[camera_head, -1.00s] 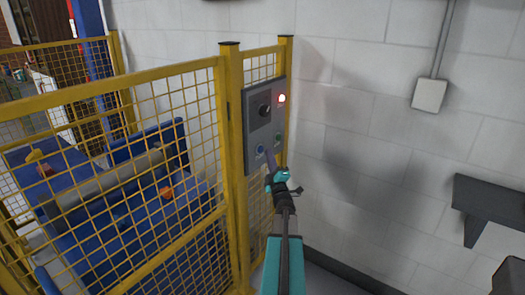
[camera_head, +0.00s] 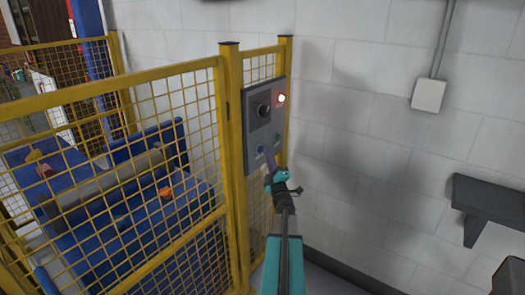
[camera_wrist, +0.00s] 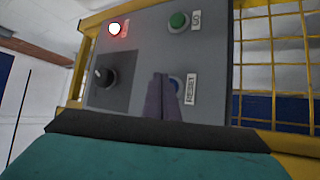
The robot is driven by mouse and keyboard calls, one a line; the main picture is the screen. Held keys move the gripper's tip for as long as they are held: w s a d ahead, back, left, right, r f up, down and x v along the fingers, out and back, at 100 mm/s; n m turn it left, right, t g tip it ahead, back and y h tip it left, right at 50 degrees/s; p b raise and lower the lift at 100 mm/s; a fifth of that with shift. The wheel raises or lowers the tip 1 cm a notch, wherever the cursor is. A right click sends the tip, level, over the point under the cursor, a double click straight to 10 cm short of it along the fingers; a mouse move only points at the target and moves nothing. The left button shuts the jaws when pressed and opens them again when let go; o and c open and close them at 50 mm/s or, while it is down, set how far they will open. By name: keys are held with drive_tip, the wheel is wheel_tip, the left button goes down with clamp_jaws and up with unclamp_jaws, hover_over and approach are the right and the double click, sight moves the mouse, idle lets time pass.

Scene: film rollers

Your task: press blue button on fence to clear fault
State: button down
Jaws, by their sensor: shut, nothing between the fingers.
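A grey control panel (camera_head: 250,106) is mounted on the yellow fence. In the wrist view it carries a blue button (camera_wrist: 176,84) with a label reading RESET, partly hidden behind my gripper's fingers. The blue button also shows in the head view (camera_head: 260,150). A red lamp (camera_head: 281,98) is lit at the panel's upper right; it also shows in the wrist view (camera_wrist: 114,29). A green button (camera_wrist: 178,20) and a black knob (camera_wrist: 105,76) are on the panel too. My gripper (camera_head: 269,158) is shut and empty, its tips close in front of the panel beside the blue button. I cannot tell whether they touch.
The yellow mesh fence (camera_head: 231,110) stands left of and behind the panel. Behind it are a blue conveyor and a grey roller (camera_head: 105,185). A white block wall (camera_head: 350,80) is on the right, with a dark shelf (camera_head: 490,205).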

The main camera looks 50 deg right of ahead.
drive_tip(key=shift+w+b, duration=0.95)
drive_tip(key=shift+b, duration=0.25)
idle(1.3)
drive_tip(key=shift+s, duration=0.15)
drive_tip(key=shift+s+b, duration=0.45)
drive_tip(key=shift+s, duration=0.3)
drive_tip(key=shift+s, duration=0.1)
drive_tip(key=s+b, duration=0.1)
drive_tip(key=s, duration=0.3)
drive_tip(key=shift+s, duration=0.4)
idle(0.5)
idle(0.7)
